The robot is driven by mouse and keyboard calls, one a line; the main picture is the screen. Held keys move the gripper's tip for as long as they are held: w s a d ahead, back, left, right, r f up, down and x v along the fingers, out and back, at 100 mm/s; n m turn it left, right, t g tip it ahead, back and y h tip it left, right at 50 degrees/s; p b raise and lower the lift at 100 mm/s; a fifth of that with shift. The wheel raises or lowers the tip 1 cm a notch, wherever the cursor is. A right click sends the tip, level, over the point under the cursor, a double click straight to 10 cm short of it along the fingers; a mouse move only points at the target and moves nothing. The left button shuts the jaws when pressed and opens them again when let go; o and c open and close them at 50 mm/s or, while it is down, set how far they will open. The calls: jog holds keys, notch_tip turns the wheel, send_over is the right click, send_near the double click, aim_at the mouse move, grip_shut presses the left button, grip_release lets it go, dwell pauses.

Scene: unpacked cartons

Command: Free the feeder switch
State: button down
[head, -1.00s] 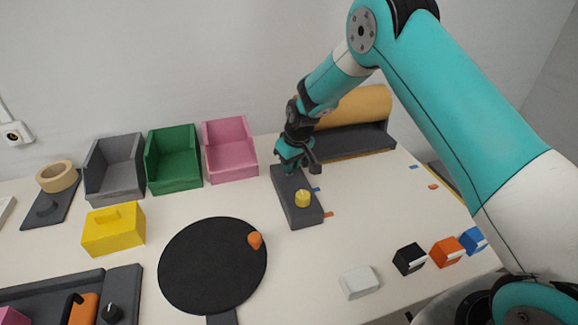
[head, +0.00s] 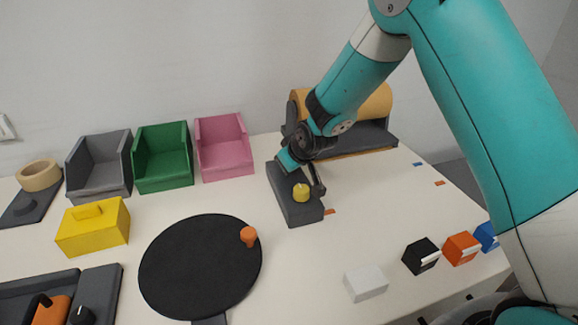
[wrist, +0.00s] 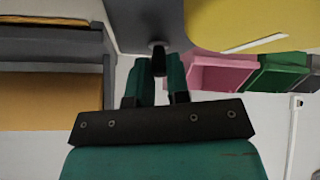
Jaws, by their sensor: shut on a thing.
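The feeder switch looks to be the long dark grey block (head: 300,214) right of the turntable, with a yellow knob (head: 301,192) on its near part. My gripper (head: 288,163) is low over the block's far end. In the wrist view its teal fingers (wrist: 158,74) are shut on a small dark lever (wrist: 158,50) that stands out from a grey surface. The yellow knob (wrist: 235,22) fills the upper right there, close to the fingers. In the head view the lever is hidden by the gripper.
Left are a black turntable (head: 195,275) with an orange peg (head: 248,237), and a yellow box (head: 92,232). Grey, green and pink bins (head: 224,165) line the back. A brown roll (head: 372,103) stands behind the arm. Cubes (head: 420,256) and a white block (head: 366,283) are at front right.

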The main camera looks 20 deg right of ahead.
jog(key=c, duration=1.1)
grip_release()
jog(key=v, duration=1.7)
jog(key=shift+r, duration=0.15)
jog(key=shift+s+d, duration=0.1)
jog(key=shift+s, duration=0.05)
jog(key=s+a+r+g+y+p, duration=0.1)
jog(key=s+a+r+g, duration=0.1)
jog(key=s, duration=0.6)
jog(key=s+a+r+n+g+y+p, duration=0.1)
jog(key=s+a+r+g+p, duration=0.1)
jog(key=s, duration=0.7)
jog(key=s+a+r+n+g+p, duration=0.1)
jog(key=s+a+r+g+p, duration=0.1)
jog(key=s+r, duration=0.3)
jog(key=s+a+g, duration=0.1)
jog(key=s, duration=0.3)
jog(key=shift+r+g+y, duration=0.15)
jog(key=shift+g+y, duration=0.15)
jog(key=shift+y, duration=0.1)
